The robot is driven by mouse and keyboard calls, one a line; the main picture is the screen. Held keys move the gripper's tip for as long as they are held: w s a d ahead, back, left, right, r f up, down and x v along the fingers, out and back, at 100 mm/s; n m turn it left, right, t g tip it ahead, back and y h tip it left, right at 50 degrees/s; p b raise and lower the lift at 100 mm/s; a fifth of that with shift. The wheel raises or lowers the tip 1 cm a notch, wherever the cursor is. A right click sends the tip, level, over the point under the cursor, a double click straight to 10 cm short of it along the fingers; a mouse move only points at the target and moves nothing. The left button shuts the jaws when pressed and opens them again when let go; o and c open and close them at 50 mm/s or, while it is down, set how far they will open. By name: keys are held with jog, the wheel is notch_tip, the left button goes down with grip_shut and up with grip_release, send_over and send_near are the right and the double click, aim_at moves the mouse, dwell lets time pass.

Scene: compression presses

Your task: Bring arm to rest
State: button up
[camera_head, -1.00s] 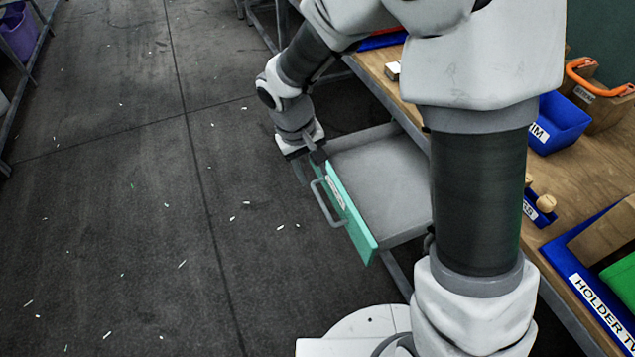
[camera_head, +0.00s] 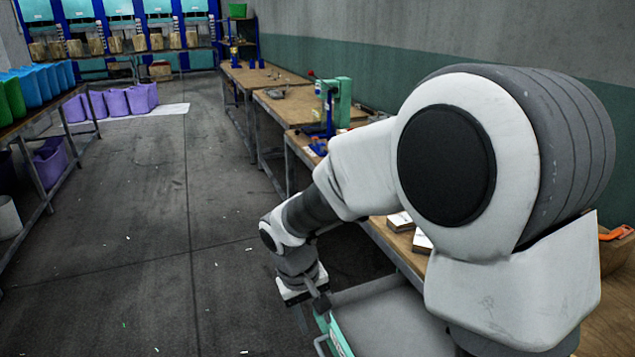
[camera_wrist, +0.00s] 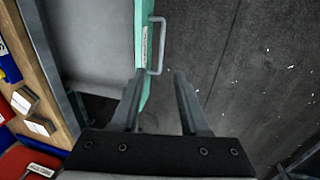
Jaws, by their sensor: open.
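My arm spans the right side of the head view, and its wrist reaches down over the floor side of an open drawer. My gripper (camera_wrist: 157,78) is open in the wrist view, with its two fingers spread and nothing between them. The drawer's green front (camera_wrist: 140,45) with its grey handle (camera_wrist: 157,45) lies just beyond the fingertips. The left finger overlaps the drawer front's near end in the picture; I cannot tell whether they touch. In the head view the gripper (camera_head: 312,308) is at the drawer's far corner, partly hidden by the wrist. The drawer's grey inside (camera_head: 385,318) looks empty.
The wooden workbench (camera_head: 395,245) runs along the right, with small boxes (camera_head: 400,221) on it. A green press (camera_head: 335,100) stands on a bench farther back. A shelf with blue bins (camera_head: 45,80) is at the left. The floor aisle (camera_head: 145,210) is open.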

jog(key=s+d+r+m+t+y+p, duration=0.1)
jog(key=s+d+r+m+t+p, duration=0.1)
jog(key=s+d+r, duration=0.5)
jog(key=s+d+r+m+t+y+p, duration=0.1)
jog(key=s+d+r+m+t+p, duration=0.1)
jog(key=s+d+r, duration=0.6)
notch_tip(320, 180, up, 7)
jog(key=shift+s+r+t+p, duration=0.15)
jog(key=shift+s+t+p, duration=0.25)
jog(key=shift+p, duration=0.5)
